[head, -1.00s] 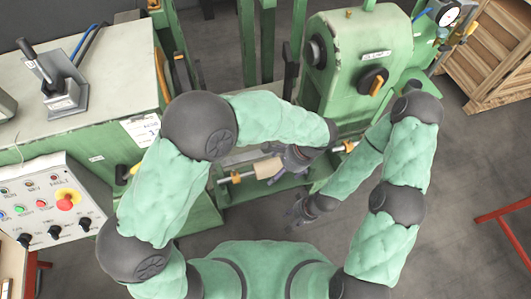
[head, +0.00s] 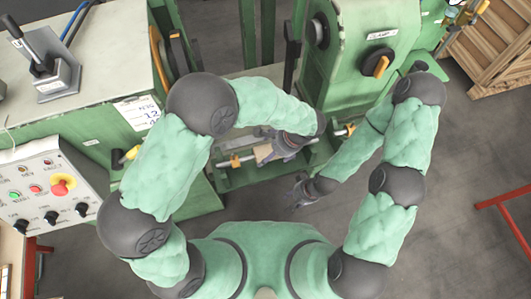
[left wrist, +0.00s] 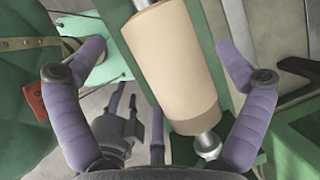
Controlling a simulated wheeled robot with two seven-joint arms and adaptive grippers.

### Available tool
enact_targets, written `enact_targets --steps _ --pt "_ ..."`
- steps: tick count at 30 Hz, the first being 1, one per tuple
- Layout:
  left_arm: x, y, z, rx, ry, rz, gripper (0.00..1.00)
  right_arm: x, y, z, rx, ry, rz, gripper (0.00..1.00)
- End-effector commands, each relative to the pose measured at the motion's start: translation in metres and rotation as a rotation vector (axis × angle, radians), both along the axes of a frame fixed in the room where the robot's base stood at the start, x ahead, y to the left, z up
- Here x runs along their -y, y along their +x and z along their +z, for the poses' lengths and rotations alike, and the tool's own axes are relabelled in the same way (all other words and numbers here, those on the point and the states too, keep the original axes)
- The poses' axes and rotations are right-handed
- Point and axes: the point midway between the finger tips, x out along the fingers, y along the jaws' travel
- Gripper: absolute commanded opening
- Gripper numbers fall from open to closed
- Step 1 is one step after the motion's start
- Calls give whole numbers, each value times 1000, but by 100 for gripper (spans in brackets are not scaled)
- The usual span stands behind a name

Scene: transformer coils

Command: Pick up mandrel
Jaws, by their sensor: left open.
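The mandrel is a tan cylinder (head: 262,153) on a metal shaft, lying in the green machine's lower frame in the head view. In the left wrist view the mandrel (left wrist: 172,60) is large and runs slantwise between the fingers, with a shaft end and nut at the bottom. My left gripper (head: 283,150) is over the mandrel, partly hiding it; its fingers (left wrist: 162,58) are spread on either side, with gaps visible. My right gripper (head: 299,190) is empty, its fingers apart, below and right of the mandrel; its dark fingers also show in the left wrist view (left wrist: 125,112).
The green machine housing (head: 360,60) stands behind the mandrel. A green cabinet with a pale top (head: 110,50) and a control panel (head: 45,190) are at left. A wooden crate (head: 490,50) is at upper right. Grey floor at right is largely clear.

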Motion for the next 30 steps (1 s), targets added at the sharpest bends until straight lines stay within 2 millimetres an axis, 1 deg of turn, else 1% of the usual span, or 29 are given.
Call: enact_targets --steps 1,3,10,11,12,14,15,17,18,19,30 --pt "-4 0 -9 -1 2 1 100 0 0 -4 0 0 0 40" --pt "-6 1 -14 0 0 2 100 0 0 -5 0 0 0 40" --pt "-7 1 -16 1 -1 1 100 0 0 -5 0 0 0 40" --pt "-7 1 -16 1 -1 1 97 0 0 -5 0 0 0 40" --pt "-7 1 -15 1 -1 1 86 0 0 -5 0 0 0 40" --pt "-7 1 -15 1 -1 1 69 0 0 -5 0 0 0 40" --pt "-7 1 -15 1 -1 1 58 0 0 -5 0 0 0 40" --pt "-7 1 -16 1 -1 1 41 0 0 -5 0 0 0 40" --pt "-7 1 -16 1 -1 1 29 0 0 -5 0 0 0 40" --pt "-7 1 -16 1 -1 1 23 0 0 -5 0 0 0 40" --pt "-7 2 -11 2 -2 1 22 0 0 -2 0 0 0 40"
